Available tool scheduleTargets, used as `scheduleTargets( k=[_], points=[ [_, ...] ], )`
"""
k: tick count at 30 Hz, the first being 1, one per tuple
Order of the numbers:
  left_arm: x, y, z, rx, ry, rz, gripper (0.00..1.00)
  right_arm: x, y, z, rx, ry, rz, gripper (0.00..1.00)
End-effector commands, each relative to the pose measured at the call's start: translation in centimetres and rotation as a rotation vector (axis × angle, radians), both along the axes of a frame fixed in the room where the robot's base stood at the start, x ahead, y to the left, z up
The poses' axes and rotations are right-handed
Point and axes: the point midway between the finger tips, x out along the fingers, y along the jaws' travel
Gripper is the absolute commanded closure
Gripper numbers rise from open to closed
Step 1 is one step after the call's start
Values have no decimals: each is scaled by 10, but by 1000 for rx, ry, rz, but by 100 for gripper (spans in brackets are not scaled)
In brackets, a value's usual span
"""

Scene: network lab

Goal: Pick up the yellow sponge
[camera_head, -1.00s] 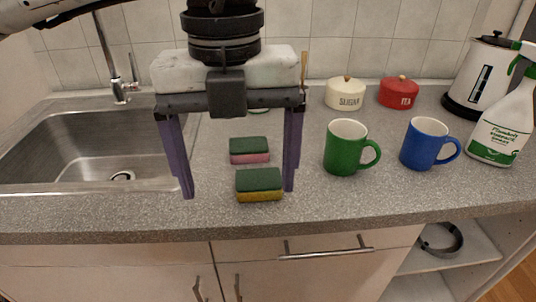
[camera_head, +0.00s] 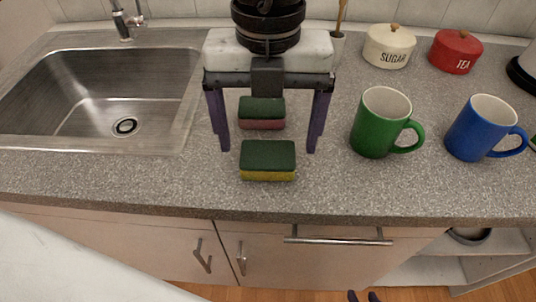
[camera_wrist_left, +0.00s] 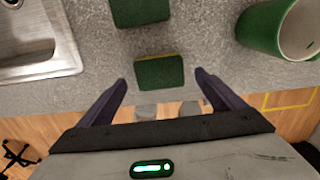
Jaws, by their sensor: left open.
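The yellow sponge (camera_head: 268,161) has a dark green top and a yellow lower layer. It lies flat on the counter near its front edge. In the left wrist view the yellow sponge (camera_wrist_left: 159,72) shows its green top and a thin yellow edge. My left gripper (camera_head: 268,151) is open and points down, its purple fingers either side of the sponge's line in the head view. In the left wrist view my left gripper (camera_wrist_left: 164,86) has the sponge between its fingers in the picture, not visibly touching. My right gripper (camera_head: 363,297) shows only dark tips at the bottom edge.
A green-topped pink sponge (camera_head: 262,113) lies just behind. A green mug (camera_head: 381,124) and a blue mug (camera_head: 481,128) stand to the right. The sink (camera_head: 150,105) is left. Sugar (camera_head: 388,47) and tea (camera_head: 455,52) pots stand behind. Counter between sponge and green mug is clear.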

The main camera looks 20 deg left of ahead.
Motion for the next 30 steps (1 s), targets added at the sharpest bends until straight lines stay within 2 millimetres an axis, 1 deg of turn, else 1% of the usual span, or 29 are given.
scheduleTargets(
  k=[3,6,13,14,21,22,30],
  points=[
    [0,1,-17,1,1,1,12,3,0,3,2,-7,-1,69],
    [-1,1,-24,0,1,0,12,5,0,4,2,-12,-2,69],
    [0,1,-26,-1,0,0,12,6,0,4,1,-12,-2,69],
    [0,1,-26,-1,0,0,13,6,0,4,1,-12,-2,69],
    [0,1,-26,-1,0,0,54,6,-1,3,0,-11,-2,69],
    [0,1,-26,-1,0,0,55,5,-1,3,0,-11,-2,69],
    [0,1,-25,-1,0,0,55,3,-1,2,-1,-7,-3,69]
  ],
)
